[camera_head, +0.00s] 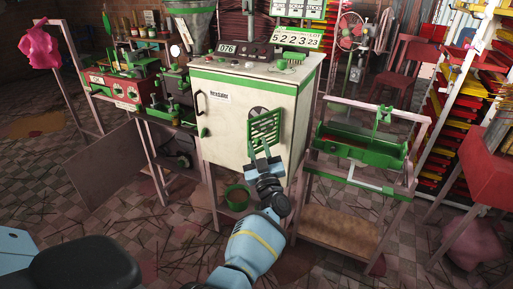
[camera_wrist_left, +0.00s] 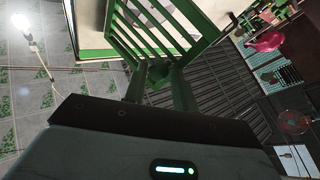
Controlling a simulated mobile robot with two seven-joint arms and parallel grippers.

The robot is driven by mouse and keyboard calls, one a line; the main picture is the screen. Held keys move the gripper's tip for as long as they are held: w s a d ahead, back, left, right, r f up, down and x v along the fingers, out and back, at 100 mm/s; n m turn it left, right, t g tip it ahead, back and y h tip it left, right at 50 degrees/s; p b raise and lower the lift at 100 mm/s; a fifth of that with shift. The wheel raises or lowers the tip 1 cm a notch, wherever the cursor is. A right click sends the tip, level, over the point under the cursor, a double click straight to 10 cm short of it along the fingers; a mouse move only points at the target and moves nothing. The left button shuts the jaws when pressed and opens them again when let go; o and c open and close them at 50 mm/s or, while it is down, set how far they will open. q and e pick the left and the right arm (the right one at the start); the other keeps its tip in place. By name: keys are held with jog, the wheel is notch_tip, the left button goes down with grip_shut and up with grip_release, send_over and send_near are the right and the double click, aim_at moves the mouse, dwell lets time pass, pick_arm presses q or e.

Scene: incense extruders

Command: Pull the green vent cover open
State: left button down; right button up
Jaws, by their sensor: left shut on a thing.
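The green slatted vent cover (camera_head: 265,131) is on the front of the white cabinet (camera_head: 225,132). It stands angled out from the panel, and part of a dark round opening (camera_head: 257,112) shows behind its upper left. My left gripper (camera_head: 263,160) is at the cover's lower edge. In the left wrist view, the cover (camera_wrist_left: 168,26) fills the top middle, and the fingers of my left gripper (camera_wrist_left: 158,84) are shut on its small green knob (camera_wrist_left: 158,72). The fingers partly hide the knob. My right gripper is not in view.
A green ring-shaped container (camera_head: 237,197) is below the cabinet, left of my left arm. A frame with a green trough (camera_head: 360,150) stands close on the right. A bench with red and green machines (camera_head: 125,88) is on the left. Tiled floor in front is mostly clear.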

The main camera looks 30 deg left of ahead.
pick_arm(q)
jog(key=shift+w+d+r+m+t+h, duration=0.15)
jog(key=shift+w+d+r+t+h, duration=0.1)
jog(key=shift+w+d, duration=0.15)
jog(key=shift+w+d+r+m+t+h, duration=0.15)
jog(key=shift+w+d+r+t, duration=0.1)
jog(key=shift+d, duration=0.25)
jog(key=c, duration=1.4)
grip_release()
jog(key=shift+w+f, duration=0.1)
jog(key=shift+o, duration=0.7)
jog(key=shift+w+d, duration=0.15)
jog(key=shift+c, duration=0.2)
jog(key=s+d+f+b, duration=0.2)
jog(key=d+f, duration=0.2)
jog(key=d, duration=0.3)
jog(key=shift+d+g+y, duration=0.15)
jog(key=shift+g+y, duration=0.15)
